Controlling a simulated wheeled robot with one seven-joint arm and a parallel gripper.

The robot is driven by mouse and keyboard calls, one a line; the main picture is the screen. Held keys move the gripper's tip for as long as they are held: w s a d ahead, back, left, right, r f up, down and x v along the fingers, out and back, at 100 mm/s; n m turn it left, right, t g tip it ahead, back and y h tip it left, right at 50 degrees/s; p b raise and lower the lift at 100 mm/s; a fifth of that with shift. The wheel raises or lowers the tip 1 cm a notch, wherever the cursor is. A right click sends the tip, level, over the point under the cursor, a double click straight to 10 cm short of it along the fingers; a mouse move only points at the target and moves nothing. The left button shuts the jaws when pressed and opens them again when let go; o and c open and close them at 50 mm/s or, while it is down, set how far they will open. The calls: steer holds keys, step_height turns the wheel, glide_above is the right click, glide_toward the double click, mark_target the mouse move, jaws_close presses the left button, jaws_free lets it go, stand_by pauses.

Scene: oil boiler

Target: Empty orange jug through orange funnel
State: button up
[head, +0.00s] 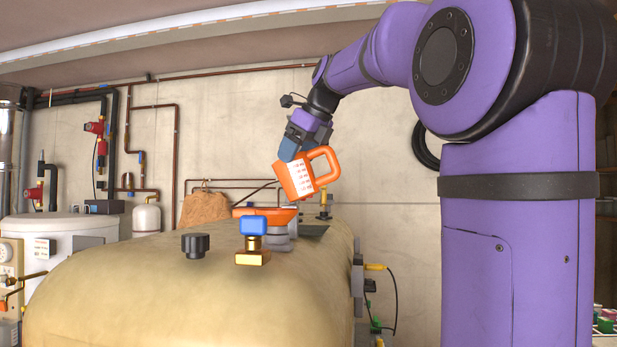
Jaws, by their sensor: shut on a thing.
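The orange jug (297,181) has a white measuring scale on its side and a loop handle on its right. It is held in the air, tilted, above the tank top. My gripper (290,154) is shut on the jug at its upper left; the fingertips are partly hidden. The orange funnel (262,212) sits on top of the beige tank, just below and left of the jug, with a gap between them. Its lower part is hidden behind the blue-topped brass valve. I cannot see into the jug, and no liquid stream shows.
The beige tank (185,285) fills the lower middle. A blue-topped brass valve (253,240) and a dark grey cap (195,245) stand up from it near the funnel. Pipes and a white boiler (65,232) are at the left.

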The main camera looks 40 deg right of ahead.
steer(key=shift+r, duration=0.1)
stand_by(0.4)
steer(key=shift+w+a+g+h, duration=0.2)
steer(key=shift+w+g+h, duration=0.1)
steer(key=shift+g+h, duration=0.6)
steer(key=shift+n, duration=0.3)
steer(key=shift+w+a+g+h, duration=0.15)
steer(key=shift+g+h, duration=0.15)
steer(key=shift+g, duration=0.25)
steer(key=shift+w+a+g+h, duration=0.15)
steer(key=shift+g+h, duration=0.15)
steer(key=shift+g, duration=0.25)
steer(key=shift+w+a+f+n+g+h, duration=0.15)
steer(key=shift+w+f+g+h, duration=0.05)
steer(key=shift+f+g+h, duration=0.2)
steer(key=shift+w+a+f+n+g+h, duration=0.15)
steer(key=shift+g+h, duration=0.15)
steer(key=shift+g, duration=0.2)
